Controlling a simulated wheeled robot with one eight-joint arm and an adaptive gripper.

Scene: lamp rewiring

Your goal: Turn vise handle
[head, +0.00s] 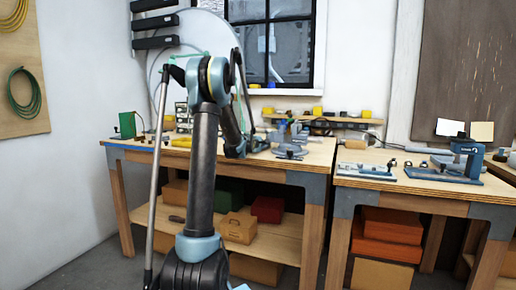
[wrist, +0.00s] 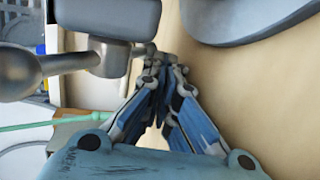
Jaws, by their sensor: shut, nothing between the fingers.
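The grey vise (head: 290,151) stands on the left workbench, to the right of my gripper (head: 260,144) in the head view. In the wrist view, the vise handle (wrist: 68,63) is a grey bar with a thick ball end at the left, running into a grey block under the larger vise body (wrist: 105,18). My gripper (wrist: 160,68) has its blue fingers drawn together with nothing held. The fingertips are just right of the bar's visible right end. I cannot tell whether they touch it. The far part of the handle is hidden.
A curved grey part (wrist: 245,20) fills the upper right of the wrist view. The left workbench (head: 225,156) also bears a green box (head: 126,124) and yellow tools. A right workbench (head: 400,184) holds a blue-grey press (head: 465,158). A green cord (wrist: 28,126) shows at left.

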